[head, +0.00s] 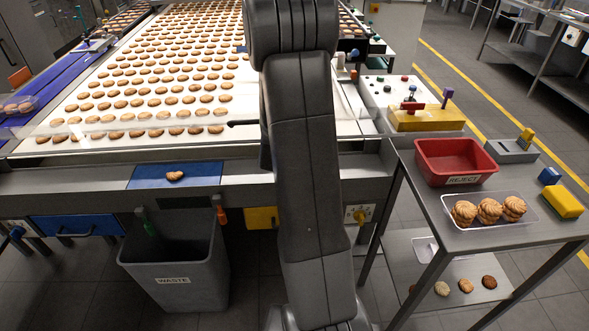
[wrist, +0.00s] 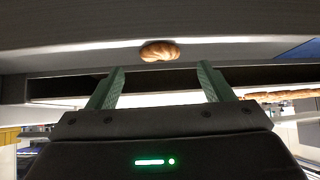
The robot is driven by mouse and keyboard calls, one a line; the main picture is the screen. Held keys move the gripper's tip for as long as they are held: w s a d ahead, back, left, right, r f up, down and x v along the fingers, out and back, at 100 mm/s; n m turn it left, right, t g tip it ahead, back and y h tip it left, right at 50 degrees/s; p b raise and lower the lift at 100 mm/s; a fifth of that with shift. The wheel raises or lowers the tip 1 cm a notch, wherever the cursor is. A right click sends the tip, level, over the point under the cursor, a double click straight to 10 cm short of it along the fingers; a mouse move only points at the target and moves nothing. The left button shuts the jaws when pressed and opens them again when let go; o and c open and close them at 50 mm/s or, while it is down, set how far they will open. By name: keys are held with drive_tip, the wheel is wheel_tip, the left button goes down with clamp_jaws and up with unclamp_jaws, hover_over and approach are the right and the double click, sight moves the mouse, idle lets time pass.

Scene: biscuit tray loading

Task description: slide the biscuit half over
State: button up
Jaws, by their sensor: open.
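In the wrist view a golden-brown biscuit piece (wrist: 160,51) lies on a grey ledge, just beyond my gripper (wrist: 162,74). My gripper's green fingers are apart with nothing between them. The biscuit piece sits centrally ahead of the gap, not touching either finger. A blue patch (wrist: 305,50) shows off to its right. In the head view a biscuit piece (head: 175,176) lies on a blue pad (head: 148,180) on the front ledge. I cannot tell whether it is the same piece. My arm hides my gripper and part of the ledge in the head view.
Rows of biscuits cover the white conveyor (head: 240,143) behind the ledge. A grey WASTE bin (head: 172,262) stands below the blue pad. At right, a side table (head: 455,238) bears a red REJECT bin (head: 440,178) and a clear tray (head: 533,213) of stacked biscuits.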

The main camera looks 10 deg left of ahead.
drive_tip(key=shift+x, duration=2.15)
drive_tip(key=shift+c, duration=0.4)
drive_tip(key=c, duration=0.7)
